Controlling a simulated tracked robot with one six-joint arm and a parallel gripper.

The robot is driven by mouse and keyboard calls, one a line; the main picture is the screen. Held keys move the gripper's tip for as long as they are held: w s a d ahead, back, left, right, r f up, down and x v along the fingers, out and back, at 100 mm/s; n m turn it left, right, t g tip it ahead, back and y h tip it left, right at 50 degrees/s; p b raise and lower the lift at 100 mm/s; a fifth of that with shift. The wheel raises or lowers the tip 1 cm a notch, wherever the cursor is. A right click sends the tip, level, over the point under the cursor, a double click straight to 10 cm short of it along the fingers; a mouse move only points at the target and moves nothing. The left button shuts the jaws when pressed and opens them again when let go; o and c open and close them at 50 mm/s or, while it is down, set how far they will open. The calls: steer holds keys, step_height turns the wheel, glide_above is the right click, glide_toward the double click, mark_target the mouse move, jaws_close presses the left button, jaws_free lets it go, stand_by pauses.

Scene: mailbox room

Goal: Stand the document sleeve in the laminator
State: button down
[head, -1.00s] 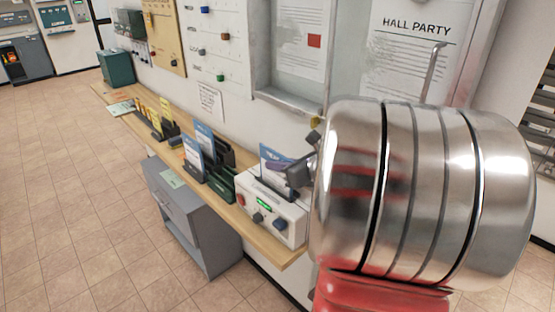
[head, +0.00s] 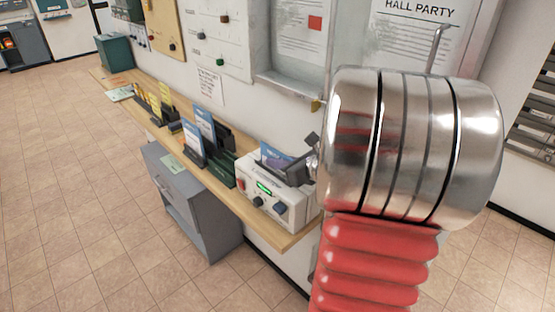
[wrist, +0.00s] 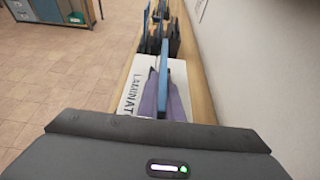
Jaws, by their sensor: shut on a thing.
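The laminator (head: 268,200) is a white box with knobs and a green display on the near end of the wooden shelf. Its white top with lettering shows in the wrist view (wrist: 132,90). The document sleeve (head: 268,151), blue and white, stands roughly upright at the laminator's top. In the wrist view the sleeve (wrist: 163,88) is a thin blue edge between my two fingers. My gripper (head: 285,164) is shut on it, just above the laminator. The sleeve's lower edge is hidden, so I cannot tell how deep it sits in the slot.
Dark holders with blue-and-white leaflets (head: 193,136) stand on the shelf (head: 258,233) left of the laminator. Yellow cards and a green box (head: 115,51) are farther along. A grey cabinet (head: 215,222) stands below. The wall with noticeboards is close behind; the tiled floor in front is clear.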

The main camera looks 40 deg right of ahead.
stand_by(0.4)
steer(key=c, duration=1.8)
jaws_free()
steer(key=shift+c, duration=0.2)
steer(key=v, duration=1.3)
steer(key=shift+s+r, duration=0.1)
steer(key=shift+s, duration=0.25)
